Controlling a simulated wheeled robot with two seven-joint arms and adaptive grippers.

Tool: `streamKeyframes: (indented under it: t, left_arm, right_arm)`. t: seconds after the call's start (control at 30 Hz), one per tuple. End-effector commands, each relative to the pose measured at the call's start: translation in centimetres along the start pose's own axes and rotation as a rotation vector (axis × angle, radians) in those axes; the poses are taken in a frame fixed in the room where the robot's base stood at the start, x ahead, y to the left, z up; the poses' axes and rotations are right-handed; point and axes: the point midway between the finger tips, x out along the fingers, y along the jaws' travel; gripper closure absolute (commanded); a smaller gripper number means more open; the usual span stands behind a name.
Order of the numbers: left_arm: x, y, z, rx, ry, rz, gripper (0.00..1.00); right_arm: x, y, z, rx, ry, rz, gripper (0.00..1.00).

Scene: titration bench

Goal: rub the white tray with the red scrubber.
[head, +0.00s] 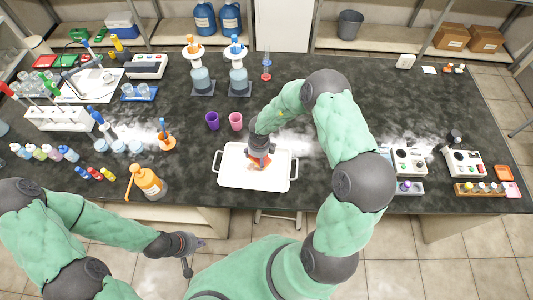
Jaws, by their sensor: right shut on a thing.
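The white tray (233,178) lies at the front middle of the dark bench, with a handle at each short end. My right gripper (260,160) is over the tray's middle, pointing down and shut on the red scrubber (280,160). Only a little red of the scrubber shows beside the fingers; the rest is hidden. The scrubber is low over the tray floor; I cannot tell whether it touches. A faint reddish mark shows on the tray below the gripper. My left gripper (190,256) is in front of the bench edge, away from the tray; its opening is unclear.
Purple (212,121) and pink (236,121) cups stand just behind the tray. Two flask stands (203,82) are further back. Instruments (409,161) stand to the right. The bench strip beside the tray's right end is clear.

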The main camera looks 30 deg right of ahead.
Motion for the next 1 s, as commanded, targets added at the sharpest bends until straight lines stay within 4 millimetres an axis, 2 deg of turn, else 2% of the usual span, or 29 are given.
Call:
streamKeyframes:
  t: [0.03,0.1,0.33,0.57,1.0]
  left_arm:
    - [-1.1,0.4,0.0,0.0,0.001,0.0,1.0]
    - [-1.6,0.6,0.0,0.0,0.001,0.0,1.0]
    - [-1.9,0.7,0.1,0.0,0.0,0.0,1.0]
    - [-0.7,0.2,0.0,0.0,0.0,0.0,1.0]
    - [3.5,-1.2,-0.1,0.0,0.0,0.0,1.0]
  right_arm:
    - [-1.2,-0.5,-0.7,0.013,0.026,-0.001,0.5]
    - [-1.8,-0.9,-1.7,0.026,0.056,-0.001,0.5]
    - [-2.4,-1.5,-3.1,0.041,0.093,-0.002,0.5]
    - [-1.2,-1.5,-3.2,0.041,0.093,-0.002,0.5]
    - [2.3,-1.5,-3.5,0.039,0.092,-0.002,0.5]
